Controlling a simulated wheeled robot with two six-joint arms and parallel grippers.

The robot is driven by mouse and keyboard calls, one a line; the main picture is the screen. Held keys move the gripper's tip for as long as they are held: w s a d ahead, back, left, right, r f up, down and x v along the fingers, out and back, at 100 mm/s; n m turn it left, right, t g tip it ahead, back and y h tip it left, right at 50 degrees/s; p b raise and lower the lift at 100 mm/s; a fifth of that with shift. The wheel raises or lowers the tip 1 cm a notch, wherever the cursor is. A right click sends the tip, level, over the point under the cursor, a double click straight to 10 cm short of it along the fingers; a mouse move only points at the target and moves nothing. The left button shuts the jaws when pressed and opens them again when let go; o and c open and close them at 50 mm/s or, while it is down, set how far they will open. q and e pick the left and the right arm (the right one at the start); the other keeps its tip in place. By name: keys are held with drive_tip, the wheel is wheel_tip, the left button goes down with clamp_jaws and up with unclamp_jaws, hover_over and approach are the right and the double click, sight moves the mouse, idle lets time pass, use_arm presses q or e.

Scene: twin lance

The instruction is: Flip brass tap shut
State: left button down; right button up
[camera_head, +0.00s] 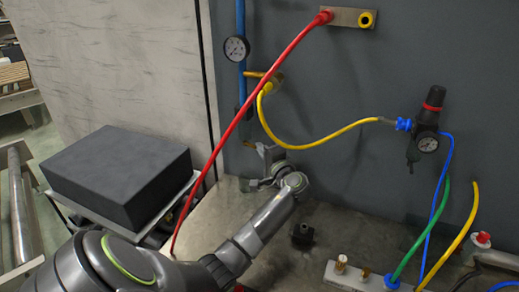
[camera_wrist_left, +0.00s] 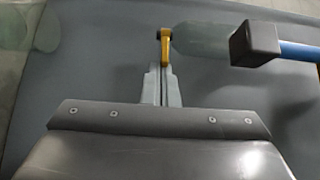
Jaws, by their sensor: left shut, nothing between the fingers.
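The brass tap (camera_head: 274,80) sits on the grey wall panel in the head view, beside the blue pipe, with a yellow hose on it. A short brass lever (camera_head: 254,74) points left from it toward the pipe. In the left wrist view a yellow-brass lever (camera_wrist_left: 165,47) stands just beyond my fingertips; I cannot tell whether they touch it. My left gripper (camera_head: 262,148) is shut and empty, below the tap in the head view. Its closed fingers also show in the left wrist view (camera_wrist_left: 161,72). My right gripper is out of view.
A red hose (camera_head: 245,110) slants across in front of the panel. A pressure gauge (camera_head: 236,49) is on the blue pipe. A regulator (camera_head: 428,125) hangs at right. A hose manifold (camera_head: 350,275) and small black part (camera_head: 303,235) are on the bench. A dark box (camera_head: 120,175) stands left.

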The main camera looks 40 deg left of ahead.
sight(254, 148)
use_arm(q)
drive_tip(key=m+t+h+p, duration=0.1)
drive_tip(key=s+m+t+h+p, duration=0.1)
drive_tip(key=t, duration=0.1)
drive_tip(key=s+m+t+h, duration=0.1)
drive_tip(key=m+t, duration=0.1)
drive_tip(key=shift+s+a+r+p, duration=0.1)
drive_tip(key=shift+a+r+p, duration=0.1)
drive_tip(key=shift+p, duration=0.2)
drive_tip(key=shift+s+a+m+t+h+p, duration=0.1)
drive_tip(key=shift+s+m+t+h+p, duration=0.15)
drive_tip(key=shift+m+t+h, duration=0.25)
drive_tip(key=shift+s+m+t+h+p, duration=0.15)
drive_tip(key=shift+m+t+h+p, duration=0.05)
drive_tip(key=shift+m+t+h, duration=0.25)
drive_tip(key=s+m+t+h, duration=0.1)
drive_tip(key=h, duration=0.1)
drive_tip(key=a+m+t+h, duration=0.1)
drive_tip(key=m+h, duration=0.1)
drive_tip(key=h, duration=0.1)
drive_tip(key=s+m+t+h, duration=0.1)
drive_tip(key=m+t+h, duration=0.1)
drive_tip(key=h, duration=0.1)
drive_tip(key=shift+s+a+f+m, duration=0.2)
drive_tip(key=shift+s+a+m, duration=0.05)
drive_tip(key=shift+s+a, duration=0.1)
drive_tip(key=shift+w+d, duration=0.1)
drive_tip(key=shift+w, duration=0.05)
